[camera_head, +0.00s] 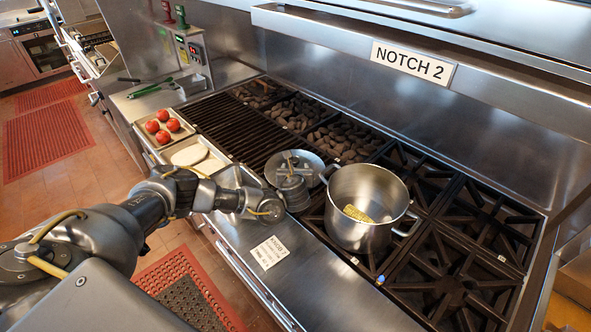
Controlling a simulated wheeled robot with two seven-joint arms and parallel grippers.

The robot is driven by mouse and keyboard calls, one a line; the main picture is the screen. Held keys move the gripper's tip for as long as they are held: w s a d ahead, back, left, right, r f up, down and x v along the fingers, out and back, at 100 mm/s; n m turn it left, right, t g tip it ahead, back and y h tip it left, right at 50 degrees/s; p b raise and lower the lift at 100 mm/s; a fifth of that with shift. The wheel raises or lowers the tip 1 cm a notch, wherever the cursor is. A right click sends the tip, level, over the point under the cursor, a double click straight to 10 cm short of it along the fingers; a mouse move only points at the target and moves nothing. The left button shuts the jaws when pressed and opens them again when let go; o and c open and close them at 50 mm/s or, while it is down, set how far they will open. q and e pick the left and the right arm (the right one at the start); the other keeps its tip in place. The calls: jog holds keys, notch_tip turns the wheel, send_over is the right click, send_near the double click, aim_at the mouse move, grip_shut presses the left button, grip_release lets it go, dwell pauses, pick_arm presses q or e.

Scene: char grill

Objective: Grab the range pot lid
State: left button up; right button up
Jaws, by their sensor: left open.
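The pot lid (313,169), a round grey metal disc, lies on the range just left of the pot. The steel pot (367,198) stands uncovered on the burner grates, with yellow corn inside. My left gripper (290,168) is open at the lid, and its fingers overlap the lid's middle. My gripper hides part of the lid, and I cannot tell whether the fingers touch its handle. My right gripper is out of view.
A charcoal grill grate (237,125) lies left of the lid. Trays with tomatoes (163,125) and a pale flat item (189,154) sit at the left. Black burner grates (450,270) extend to the right. A steel back wall with a "NOTCH 2" sign (412,64) stands behind.

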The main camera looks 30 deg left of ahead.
aim_at(295, 163)
pick_arm(q)
jog(key=shift+w+a+p, duration=0.15)
jog(key=shift+w+p, duration=0.1)
jog(key=shift+p, duration=0.05)
jog(key=shift+p+x, duration=0.6)
jog(key=shift+x, duration=1.7)
jog(key=shift+f, duration=0.1)
grip_shut()
